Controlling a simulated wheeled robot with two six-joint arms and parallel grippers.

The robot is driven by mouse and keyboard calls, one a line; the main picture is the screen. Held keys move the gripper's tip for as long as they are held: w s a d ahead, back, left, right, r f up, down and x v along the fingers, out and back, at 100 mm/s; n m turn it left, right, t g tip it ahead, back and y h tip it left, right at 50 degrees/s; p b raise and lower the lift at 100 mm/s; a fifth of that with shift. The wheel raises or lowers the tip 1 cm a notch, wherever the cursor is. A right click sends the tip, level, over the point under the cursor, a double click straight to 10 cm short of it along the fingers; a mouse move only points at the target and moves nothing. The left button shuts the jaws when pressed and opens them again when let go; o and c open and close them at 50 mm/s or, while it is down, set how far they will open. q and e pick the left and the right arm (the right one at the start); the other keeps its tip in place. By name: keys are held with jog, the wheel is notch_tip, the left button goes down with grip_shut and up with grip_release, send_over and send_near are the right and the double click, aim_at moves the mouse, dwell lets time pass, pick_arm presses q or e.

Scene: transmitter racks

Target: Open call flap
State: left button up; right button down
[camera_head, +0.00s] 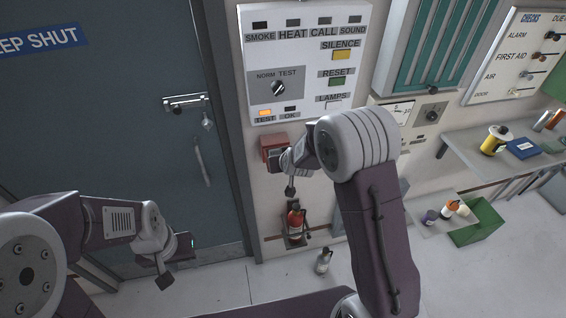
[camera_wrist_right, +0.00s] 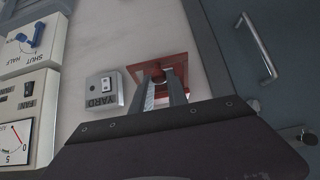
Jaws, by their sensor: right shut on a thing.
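The red call box (camera_head: 272,146) is on the wall below the white alarm panel, beside the door. In the right wrist view the red call box (camera_wrist_right: 172,66) is straight ahead, with its call flap (camera_wrist_right: 165,79) at my fingertips. My right gripper (camera_wrist_right: 166,84) reaches the box and is shut on the flap. How far the flap stands open is hard to tell, as the fingers hide part of it. In the head view my right wrist covers the right side of the box. My left gripper (camera_head: 164,268) hangs low before the door, away from the box; its finger gap is unclear.
The alarm panel (camera_head: 303,62) is above the box and a fire extinguisher (camera_head: 295,220) is below it. A YARD switch (camera_wrist_right: 104,91) is beside the box. A grey door (camera_head: 110,130) is at left. A bottle (camera_head: 323,261) stands on the floor.

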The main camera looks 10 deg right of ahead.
jog(key=shift+w+r, duration=0.25)
jog(key=shift+r, duration=0.05)
jog(key=c, duration=1.3)
grip_release()
jog(key=shift+w+f, duration=0.2)
jog(key=shift+f, duration=0.05)
pick_arm(q)
jog(key=shift+w+r+p, duration=0.15)
jog(key=shift+r+p, duration=0.6)
jog(key=shift+p, duration=0.05)
pick_arm(e)
jog(key=v, duration=0.9)
jog(key=shift+a+f, duration=0.1)
